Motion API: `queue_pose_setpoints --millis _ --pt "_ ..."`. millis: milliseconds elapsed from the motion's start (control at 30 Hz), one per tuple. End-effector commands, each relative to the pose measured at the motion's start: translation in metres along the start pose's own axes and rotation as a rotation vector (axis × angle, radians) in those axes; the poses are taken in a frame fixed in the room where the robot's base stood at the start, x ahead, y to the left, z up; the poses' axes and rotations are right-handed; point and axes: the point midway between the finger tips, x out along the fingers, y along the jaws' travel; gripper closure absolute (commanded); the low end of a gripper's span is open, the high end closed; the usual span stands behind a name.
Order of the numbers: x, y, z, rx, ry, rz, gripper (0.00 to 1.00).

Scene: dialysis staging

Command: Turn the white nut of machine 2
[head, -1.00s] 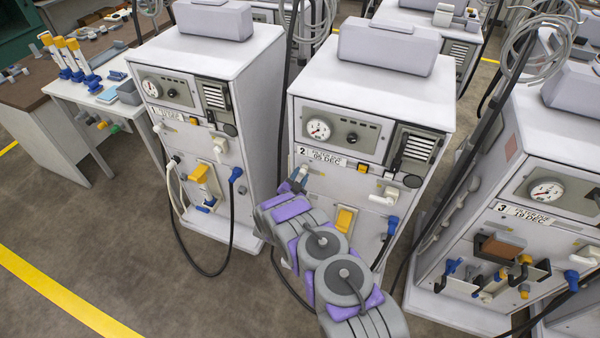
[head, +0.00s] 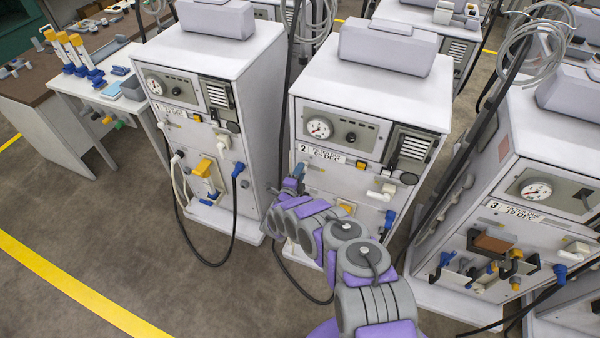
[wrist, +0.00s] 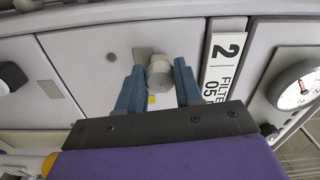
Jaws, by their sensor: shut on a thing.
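Machine 2 (head: 365,95) is a pale grey cabinet in the middle of the head view, with a "2 / FILTER" label on its front. That label (wrist: 222,66) also shows in the wrist view, right of my gripper. The white nut (wrist: 160,72) is a small pale knob on a grey plate on the panel. My gripper (wrist: 158,86) has its two blue fingers on either side of the nut and is shut on it. In the head view my gripper (head: 300,172) is at the panel's left side, below the label, and hides the nut.
Machine 1 (head: 215,60) stands close on the left and machine 3 (head: 530,150) on the right, with dark hoses hanging between. Machine 2 also has a white fitting (head: 382,193) and blue connector (head: 390,218) at right. Open floor (head: 130,235) lies at the lower left.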

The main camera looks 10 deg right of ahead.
Motion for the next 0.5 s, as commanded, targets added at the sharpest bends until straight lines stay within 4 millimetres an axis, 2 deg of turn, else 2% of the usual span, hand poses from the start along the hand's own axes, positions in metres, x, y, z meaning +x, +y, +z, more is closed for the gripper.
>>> queue_pose_setpoints --millis 200,500 --pt "-0.0006 0.0034 -0.0004 0.115 0.000 0.006 0.96" --pt "-0.0006 0.0040 -0.0008 0.186 0.001 0.008 0.96"
